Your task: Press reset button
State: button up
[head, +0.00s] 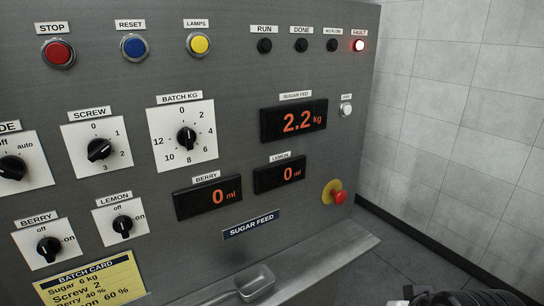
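The reset button (134,47) is a round blue push button in a metal ring, under a label reading RESET, near the top left of the grey panel in the head view. The red STOP button (59,53) is to its left and the yellow LAMPS button (199,43) to its right. The FAULT lamp (359,45) glows; the RUN, DONE and NO FLOW lamps are dark. Dark parts of my own arm show at the bottom right corner, far from the reset button. My gripper's fingers cannot be made out.
Several knobs, such as the batch knob (187,138), stick out below the buttons. The sugar display (293,120) reads 2.2 kg. A red emergency knob (338,196) protrudes at lower right. A metal scoop (255,281) lies on the ledge (335,255). A tiled wall (470,110) stands to the right.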

aim_at(134, 48)
jog(key=u, duration=1.4)
